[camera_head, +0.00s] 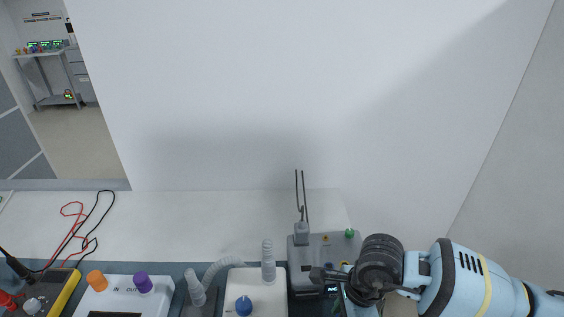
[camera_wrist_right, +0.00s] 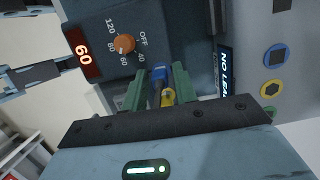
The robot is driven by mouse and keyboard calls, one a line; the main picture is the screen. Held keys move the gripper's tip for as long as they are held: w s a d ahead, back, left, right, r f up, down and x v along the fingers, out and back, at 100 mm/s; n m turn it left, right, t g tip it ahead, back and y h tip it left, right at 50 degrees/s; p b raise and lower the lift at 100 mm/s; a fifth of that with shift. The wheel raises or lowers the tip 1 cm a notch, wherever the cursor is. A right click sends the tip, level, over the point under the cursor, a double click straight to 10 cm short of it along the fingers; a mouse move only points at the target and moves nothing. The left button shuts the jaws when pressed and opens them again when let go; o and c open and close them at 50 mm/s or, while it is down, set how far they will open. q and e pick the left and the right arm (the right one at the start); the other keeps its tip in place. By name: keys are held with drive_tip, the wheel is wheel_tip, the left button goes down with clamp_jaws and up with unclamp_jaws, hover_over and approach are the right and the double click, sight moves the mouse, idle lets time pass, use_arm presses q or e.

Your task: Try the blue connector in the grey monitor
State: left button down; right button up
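The grey monitor (camera_head: 323,247) stands at the right end of the row. Its dark screen reading "NO LEA…" (camera_wrist_right: 226,70), a blue socket (camera_wrist_right: 275,55) and a yellow socket (camera_wrist_right: 270,89) show in the right wrist view. My right gripper (camera_wrist_right: 160,88) has its green fingers on either side of the blue connector (camera_wrist_right: 156,74), which has a yellow part at its near end; it looks gripped, apart from the sockets. In the head view my right gripper (camera_head: 338,277) is in front of the monitor and hides part of it. My left gripper is not clearly seen; pale blue and black parts at the wrist view's left edge may be it.
A box with an orange dial (camera_wrist_right: 124,44) and a red "60" display (camera_wrist_right: 83,55) is close by. A ventilator with a blue knob (camera_head: 243,306) and hoses stands left of the monitor. Further left are a white box (camera_head: 125,290) and a yellow meter (camera_head: 66,292). The bench behind is mostly clear.

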drive_tip(key=shift+f, duration=0.25)
drive_tip(key=shift+c, duration=0.5)
clamp_jaws()
